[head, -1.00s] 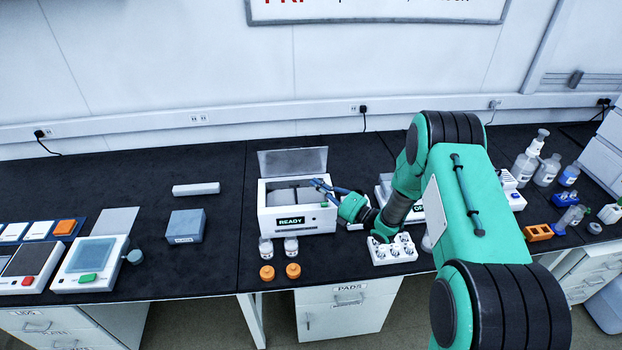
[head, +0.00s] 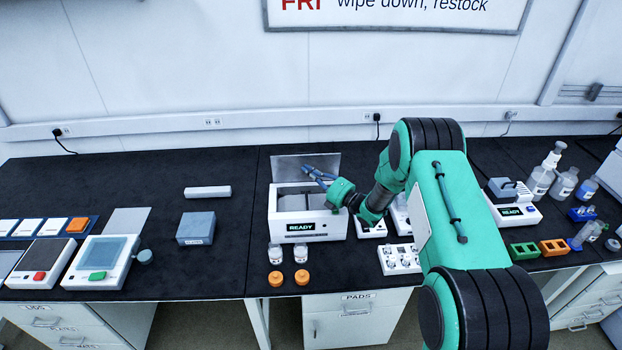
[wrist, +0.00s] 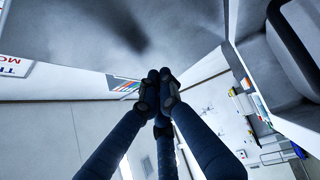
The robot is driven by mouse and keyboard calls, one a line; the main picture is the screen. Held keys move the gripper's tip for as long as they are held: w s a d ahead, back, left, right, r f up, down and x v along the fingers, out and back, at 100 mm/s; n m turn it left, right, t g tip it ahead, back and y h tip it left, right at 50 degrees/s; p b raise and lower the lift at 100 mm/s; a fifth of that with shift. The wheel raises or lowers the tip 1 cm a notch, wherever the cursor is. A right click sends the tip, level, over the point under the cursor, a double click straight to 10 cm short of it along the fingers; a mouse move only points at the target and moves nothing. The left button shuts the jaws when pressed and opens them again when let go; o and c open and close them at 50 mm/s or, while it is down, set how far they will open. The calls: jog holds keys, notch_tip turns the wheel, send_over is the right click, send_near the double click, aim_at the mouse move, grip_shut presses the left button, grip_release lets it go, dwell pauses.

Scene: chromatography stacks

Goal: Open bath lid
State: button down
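The bath is a white box (head: 281,230) with a green READY display, on the black bench in the head view. Its grey lid (head: 284,167) stands raised at the back edge, close to upright. The bath's top is open and shows a grey interior, partly hidden by my gripper. My gripper (head: 304,170) reaches in from the right, with its blue fingertips above the bath and in front of the lid. I cannot tell whether they touch the lid. In the wrist view my fingertips (wrist: 158,80) meet, with nothing visible between them. A grey panel, perhaps the lid, fills the top there.
Two clear vials (head: 301,252) and two orange caps (head: 302,278) stand in front of the bath. A white rack (head: 387,267) is at right, near my arm. A blue-grey block (head: 196,228) and a pale bar (head: 208,192) lie at left. Bench between block and bath is clear.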

aim_at(309, 161)
jog(key=shift+w, duration=0.3)
jog(key=shift+w+r, duration=0.1)
jog(key=shift+r, duration=0.05)
jog(key=shift+w+r+m+h, duration=0.3)
jog(key=shift+w+h, duration=0.1)
jog(key=shift+w, duration=0.1)
jog(key=shift+w+r+m+g, duration=0.25)
jog(key=shift+w+m+g, duration=0.2)
jog(key=shift+w, duration=0.2)
jog(key=shift+w+f+h+b, duration=0.1)
jog(key=shift+w+h+b, duration=0.2)
jog(key=shift+w+b, duration=0.4)
jog(key=shift+w, duration=0.1)
